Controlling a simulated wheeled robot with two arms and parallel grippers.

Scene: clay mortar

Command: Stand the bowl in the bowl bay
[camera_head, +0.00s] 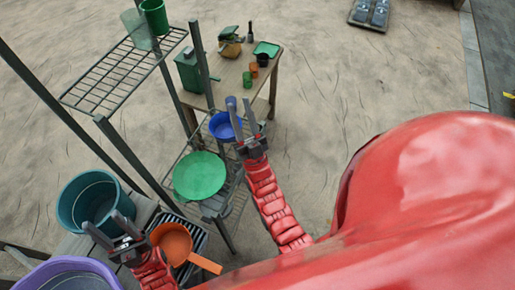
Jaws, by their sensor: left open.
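A round blue bowl (219,127) is at the wire shelf, upper middle-left. My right gripper (239,106) is at its right edge, its fingers apart, one overlapping the bowl. I cannot tell whether they grip the rim. A round green dish (199,176) lies just below. My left gripper (106,222) is open and empty, in front of a teal tub (88,193). An orange pan (172,241) with a handle sits just right of it, over a dark slatted rack (199,238). I cannot tell which place is the bowl bay.
A metal shelf frame (121,71) with a green bucket (154,17) on top stands at the left. A wooden table (231,84) behind holds a green bin (192,72) and several small pots. A purple tub (68,266) is at lower left. The floor right of the table is clear.

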